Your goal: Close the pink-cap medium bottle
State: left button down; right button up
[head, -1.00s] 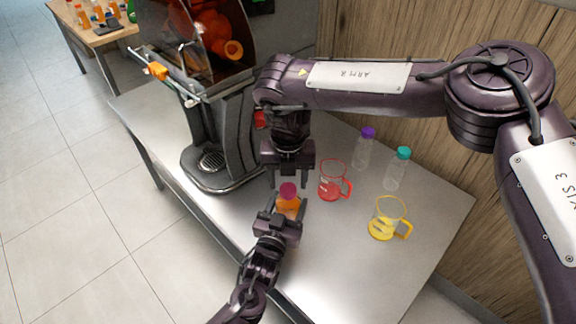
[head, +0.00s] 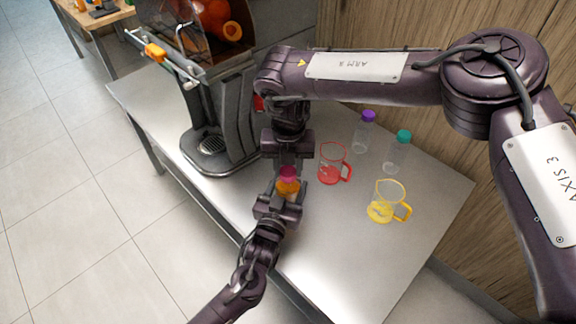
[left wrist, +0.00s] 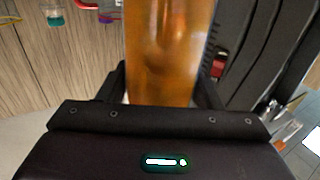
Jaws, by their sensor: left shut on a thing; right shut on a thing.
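The pink-cap medium bottle (head: 287,188), filled with orange juice, stands between my two grippers near the table's front edge. My left gripper (head: 285,192) is shut on its body from the front. In the left wrist view the orange bottle (left wrist: 168,50) rises upright between the fingers, and its top is out of frame. The pink cap (head: 288,173) sits at the bottle's top. My right gripper (head: 288,166) comes down from above and is shut on the cap. Whether the cap is fully seated cannot be told.
A red measuring jug (head: 331,165) stands close to the right of the grippers, with a yellow jug (head: 385,205) further right. Empty purple-cap (head: 364,135) and teal-cap (head: 397,155) bottles stand behind. The juicer (head: 215,115) is at the left. The table's front right (head: 350,265) is clear.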

jog(key=o, duration=1.2)
jog(key=shift+c, duration=0.2)
jog(key=shift+r, duration=0.1)
notch_tip(320, 180, up, 12)
pick_arm(q)
jog(key=shift+c, duration=1.8)
grip_release()
jog(key=shift+s, duration=0.1)
